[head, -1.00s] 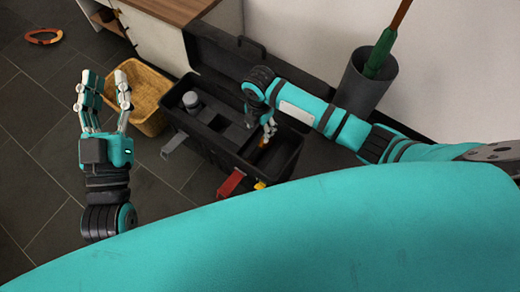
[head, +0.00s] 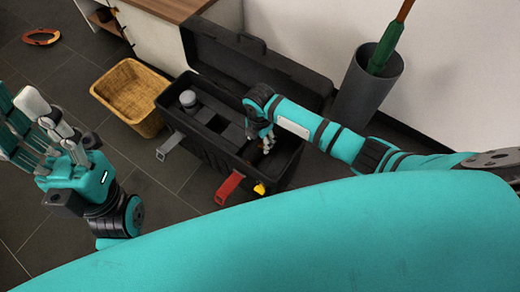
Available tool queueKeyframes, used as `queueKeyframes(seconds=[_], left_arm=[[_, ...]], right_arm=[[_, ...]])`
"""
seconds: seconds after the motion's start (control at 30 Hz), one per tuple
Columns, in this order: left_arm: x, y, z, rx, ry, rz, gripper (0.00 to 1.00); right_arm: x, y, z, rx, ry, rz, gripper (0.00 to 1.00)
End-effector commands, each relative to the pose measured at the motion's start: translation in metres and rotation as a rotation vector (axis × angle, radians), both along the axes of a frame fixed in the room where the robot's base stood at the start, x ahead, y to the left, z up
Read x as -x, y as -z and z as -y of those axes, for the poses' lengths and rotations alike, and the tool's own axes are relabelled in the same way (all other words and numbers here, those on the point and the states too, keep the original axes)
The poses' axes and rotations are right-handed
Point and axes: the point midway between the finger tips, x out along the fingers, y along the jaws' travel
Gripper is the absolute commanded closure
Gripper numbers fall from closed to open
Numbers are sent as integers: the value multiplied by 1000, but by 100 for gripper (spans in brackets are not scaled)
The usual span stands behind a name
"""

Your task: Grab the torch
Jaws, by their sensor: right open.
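A black toolbox (head: 219,167) stands open on the floor, its lid tilted back. In its left part stands a small grey cylinder with a light cap (head: 188,101); I cannot tell whether it is the torch. My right gripper (head: 266,141) is open, reaching down into the right part of the toolbox. A small orange-brown thing shows beside its fingers, too small and covered to name. My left gripper (head: 62,122) is open and empty at the left edge, over the floor, away from the toolbox. Some of its fingertips are near the picture edge.
A wicker basket (head: 133,92) stands left of the toolbox. A dark grey bin (head: 372,88) with a green-handled thing stands behind right. A red latch (head: 229,187) and a yellow-black thing (head: 260,188) are at the toolbox front. An orange ring lies far left.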

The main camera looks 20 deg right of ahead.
Motion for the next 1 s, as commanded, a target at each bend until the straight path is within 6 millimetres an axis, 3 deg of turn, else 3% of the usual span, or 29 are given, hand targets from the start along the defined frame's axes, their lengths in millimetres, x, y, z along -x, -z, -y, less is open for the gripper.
queueKeyframes(seconds=[0.23, 0.33, 0.6, 1.0], left_arm=[[5, 28, -1, 9, 2, 26, 69], [4, 30, -1, 7, 2, 36, 69], [3, 27, 0, 5, 1, 37, 69], [3, 27, 0, 6, 1, 36, 69]], right_arm=[[5, 38, 0, -1, 1, -2, 44], [5, 50, 0, 0, 1, -1, 44], [4, 50, 0, 1, 0, 1, 44], [4, 50, 0, 1, 0, 1, 97]])
